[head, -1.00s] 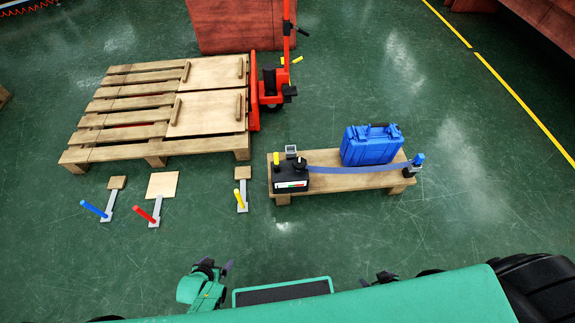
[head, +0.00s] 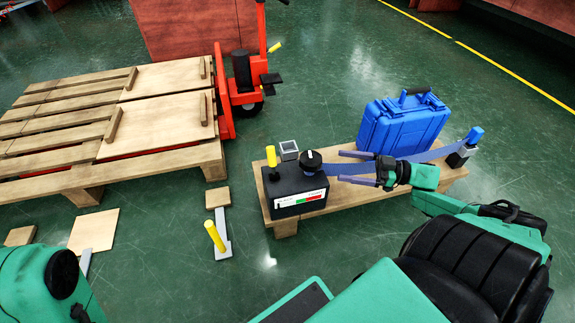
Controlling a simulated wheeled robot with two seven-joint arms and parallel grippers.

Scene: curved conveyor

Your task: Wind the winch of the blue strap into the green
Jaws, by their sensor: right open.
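The winch (head: 292,196) is a black box with a round black knob (head: 311,161) on top and a yellow-topped lever beside it. Its front label (head: 299,199) has white, red and green parts; I cannot make out a pointer on it. The blue strap (head: 345,167) runs from the winch past the blue case (head: 402,124) to a blue-topped fitting (head: 466,147) at the bench's right end. My right gripper (head: 340,166) is open just right of the knob, fingers pointing left, over the strap. I cannot tell whether it touches the strap. My left gripper is not in view.
The winch and case are on a low wooden bench (head: 281,228). A yellow-handled lever (head: 216,238) lies on the floor to its left. A wooden pallet (head: 60,180) and a red pallet truck (head: 247,88) stand behind left.

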